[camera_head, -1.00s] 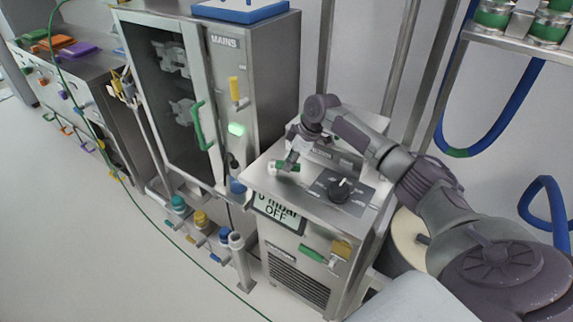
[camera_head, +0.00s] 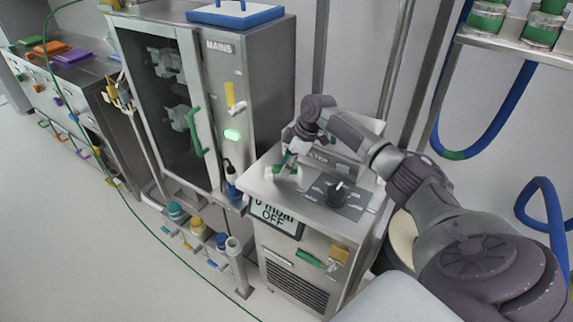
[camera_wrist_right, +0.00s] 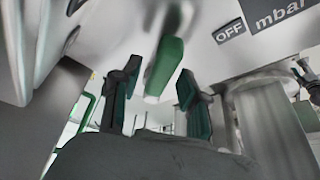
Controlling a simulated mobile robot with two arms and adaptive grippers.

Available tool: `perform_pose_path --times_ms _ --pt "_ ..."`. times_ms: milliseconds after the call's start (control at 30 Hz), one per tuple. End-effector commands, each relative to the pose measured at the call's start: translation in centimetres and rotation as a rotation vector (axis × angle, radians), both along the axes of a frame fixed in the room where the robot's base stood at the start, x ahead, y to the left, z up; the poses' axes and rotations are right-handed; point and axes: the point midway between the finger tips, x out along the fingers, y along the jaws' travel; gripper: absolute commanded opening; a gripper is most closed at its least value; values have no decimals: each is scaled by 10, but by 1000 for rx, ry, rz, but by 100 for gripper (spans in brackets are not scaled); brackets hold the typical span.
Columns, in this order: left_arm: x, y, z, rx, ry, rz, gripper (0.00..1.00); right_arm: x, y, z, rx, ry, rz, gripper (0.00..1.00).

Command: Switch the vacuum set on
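The vacuum set (camera_head: 280,250) is a metal cabinet whose front display (camera_head: 274,214) reads "0 mbar" and "OFF". A black dial (camera_head: 337,193) sits on a dark panel on its top. A small green-ended handle (camera_head: 283,172) is at the top's left side, partly hidden by my gripper. My right gripper (camera_head: 290,157) reaches down to this handle from above. In the right wrist view, my right gripper (camera_wrist_right: 157,100) has its fingers apart, with a green handle (camera_wrist_right: 165,68) between and beyond them. Contact cannot be told. My left gripper is not in view.
A metal cabinet marked "MAINS" (camera_head: 245,100) with a glass door stands close on the left. A green-and-yellow lever (camera_head: 322,259) sticks out of the vacuum set's front. Capped ports (camera_head: 198,228) stand low at the left. Floor is open at the lower left.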

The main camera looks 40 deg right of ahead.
Motion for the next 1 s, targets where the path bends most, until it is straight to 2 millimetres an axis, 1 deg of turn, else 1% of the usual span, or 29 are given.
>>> perform_pose_path --times_ms 267,367,467,800,900,1000 --pt "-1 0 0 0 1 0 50 0 0 0 0 2 -1 48" --pt "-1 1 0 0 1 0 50 -2 -2 5 -1 1 -1 48" --pt "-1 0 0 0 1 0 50 -5 -7 18 -2 -1 -1 48" --pt "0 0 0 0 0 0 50 -22 -27 83 -2 -2 -2 48" --pt "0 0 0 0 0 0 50 -26 -30 97 0 -1 0 48" --pt "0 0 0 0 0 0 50 -29 -33 106 -1 1 0 48"
